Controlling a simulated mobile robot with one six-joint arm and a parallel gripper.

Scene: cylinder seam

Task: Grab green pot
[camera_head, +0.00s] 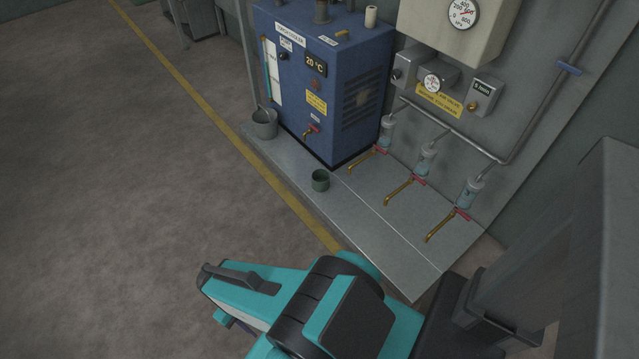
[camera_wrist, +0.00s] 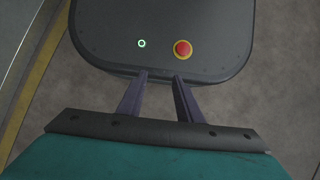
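A small dark green pot (camera_head: 320,181) stands upright on the grey platform in the head view, in front of the blue machine. Its open top faces up and its inside looks dark. The pot does not show in the wrist view. My gripper (camera_wrist: 161,78) shows in the wrist view as two dark purple fingers with a gap between them, and nothing is held. It points over my own base, well apart from the pot. In the head view my teal arm is folded at the bottom, and its fingers cannot be made out clearly.
A larger grey bucket (camera_head: 264,123) stands left of the blue machine (camera_head: 325,75). Several brass taps, one a spout (camera_head: 405,190), stick out over the platform (camera_head: 385,235) right of the pot. A yellow line (camera_head: 225,125) runs along the open floor at left.

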